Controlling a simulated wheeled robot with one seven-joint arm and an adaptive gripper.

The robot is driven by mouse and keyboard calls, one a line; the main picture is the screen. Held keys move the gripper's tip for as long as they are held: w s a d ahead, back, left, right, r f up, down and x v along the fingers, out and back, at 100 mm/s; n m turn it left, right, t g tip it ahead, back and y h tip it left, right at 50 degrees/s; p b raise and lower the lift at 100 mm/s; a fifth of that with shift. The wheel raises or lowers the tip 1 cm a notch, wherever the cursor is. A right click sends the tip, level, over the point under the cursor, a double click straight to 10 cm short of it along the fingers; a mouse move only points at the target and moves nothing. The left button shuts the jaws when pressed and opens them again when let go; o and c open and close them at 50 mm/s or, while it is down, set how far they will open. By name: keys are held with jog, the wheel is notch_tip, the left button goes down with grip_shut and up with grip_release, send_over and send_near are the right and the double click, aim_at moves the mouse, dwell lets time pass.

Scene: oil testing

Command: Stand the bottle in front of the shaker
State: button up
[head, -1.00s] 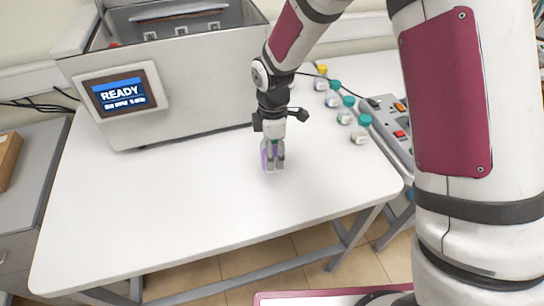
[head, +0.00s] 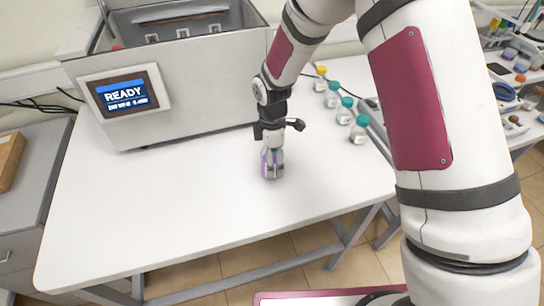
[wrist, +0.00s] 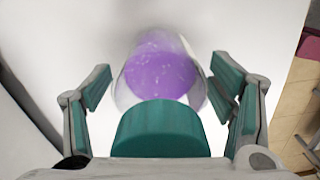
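The bottle (head: 272,165), with purple contents and a teal cap, stands upright on the white table in front of the shaker (head: 190,85). In the wrist view the bottle's purple body (wrist: 160,72) and its cap (wrist: 160,128) show between the fingers. My gripper (head: 273,148) is right above and around the bottle's top. In the wrist view my gripper (wrist: 164,88) has its teal-padded fingers spread, with gaps on both sides of the bottle. The shaker is a large steel box whose screen reads READY.
Several capped bottles (head: 345,110) stand in a slanting row at the right of the white table (head: 150,205). A cluttered bench (head: 515,85) is at the far right. The table is clear left of and in front of the bottle.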

notch_tip(320, 180, up, 12)
jog(key=shift+w+f+b, duration=0.1)
jog(key=shift+b, duration=1)
jog(key=shift+d+r, duration=0.2)
jog(key=shift+r, duration=0.4)
jog(key=s+d+r+m+t, duration=0.1)
jog(key=s+d+r+m, duration=0.35)
jog(key=r, duration=0.25)
jog(key=s+d+r+m+t, duration=0.2)
jog(key=s+d+r+m, duration=0.25)
jog(key=d+r, duration=0.2)
jog(key=s+d+r+m+t, duration=0.1)
jog(key=s+d+r+m, duration=0.1)
jog(key=s+m, duration=0.3)
jog(key=s+d+r+m+t, duration=0.1)
jog(key=s+d+r+m, duration=0.2)
jog(key=s, duration=0.4)
jog(key=shift+s+d+r+m+t, duration=0.2)
jog(key=shift+s+d+m+t, duration=0.3)
jog(key=shift+m, duration=0.7)
